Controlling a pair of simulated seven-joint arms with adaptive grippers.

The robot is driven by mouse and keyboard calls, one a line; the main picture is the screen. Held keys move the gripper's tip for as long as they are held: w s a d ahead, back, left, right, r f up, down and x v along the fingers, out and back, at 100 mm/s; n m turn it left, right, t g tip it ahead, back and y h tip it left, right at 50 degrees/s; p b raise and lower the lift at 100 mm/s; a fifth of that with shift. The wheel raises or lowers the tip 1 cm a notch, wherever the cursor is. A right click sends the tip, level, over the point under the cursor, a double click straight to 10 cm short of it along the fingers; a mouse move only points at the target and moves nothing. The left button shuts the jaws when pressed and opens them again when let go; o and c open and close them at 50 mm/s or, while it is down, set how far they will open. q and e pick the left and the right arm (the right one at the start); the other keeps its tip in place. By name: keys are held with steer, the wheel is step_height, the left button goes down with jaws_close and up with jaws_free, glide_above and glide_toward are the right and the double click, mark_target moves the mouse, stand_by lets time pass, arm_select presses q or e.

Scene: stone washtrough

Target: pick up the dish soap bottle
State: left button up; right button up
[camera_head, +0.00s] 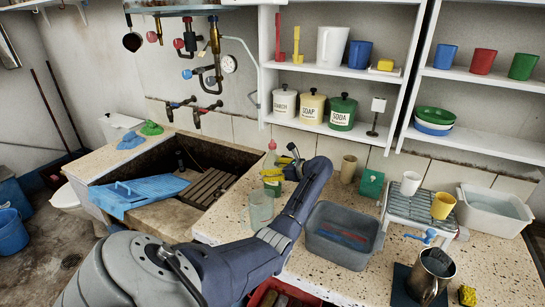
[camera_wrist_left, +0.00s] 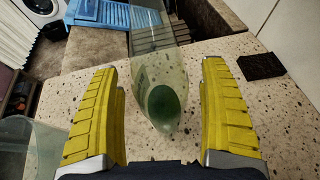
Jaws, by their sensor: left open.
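The dish soap bottle (camera_head: 271,157) stands on the speckled counter right of the sink in the head view. It has a reddish cap and a green label, and my gripper partly covers it. In the left wrist view the clear greenish bottle (camera_wrist_left: 158,62) stands between my two yellow fingers, with gaps on both sides. My left gripper (camera_head: 279,173) is open at the bottle; it also shows in the left wrist view (camera_wrist_left: 162,85). My right gripper is not in view.
A clear glass jar (camera_head: 261,208) stands close in front of the bottle. The sink (camera_head: 222,165) with a blue rack (camera_head: 140,193) is to the left. A grey basin (camera_head: 342,231) is right of my forearm. A dark sponge (camera_wrist_left: 261,65) lies right in the wrist view.

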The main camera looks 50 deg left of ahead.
arm_select(q)
steer(key=shift+a+f, duration=0.1)
steer(key=shift+a, duration=0.1)
steer(key=c, duration=1.5)
steer(key=shift+c, duration=0.2)
